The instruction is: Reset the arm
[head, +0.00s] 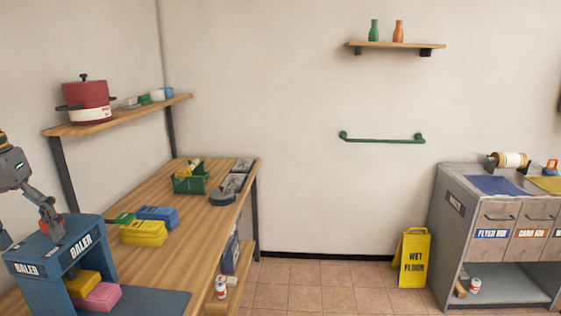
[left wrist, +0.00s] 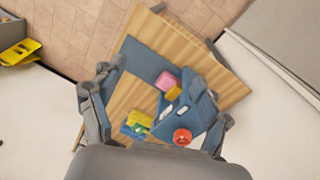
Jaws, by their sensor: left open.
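My left gripper (head: 50,226) is at the left of the head view, in front of or just above the blue baler (head: 30,250). In the left wrist view my left gripper (left wrist: 165,100) has its two fingers spread wide apart with nothing between them. The baler (left wrist: 197,103) shows below it there, with a red round button (left wrist: 182,137) near the right finger. I cannot tell whether a finger touches the baler. My right gripper is in neither view.
A yellow block (head: 82,283) and a pink block (head: 99,297) sit at the baler's opening. Yellow (head: 143,233) and blue (head: 158,215) packs and a green crate (head: 190,183) stand on the wooden table (head: 187,230). A wet-floor sign (head: 412,258) stands on the right.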

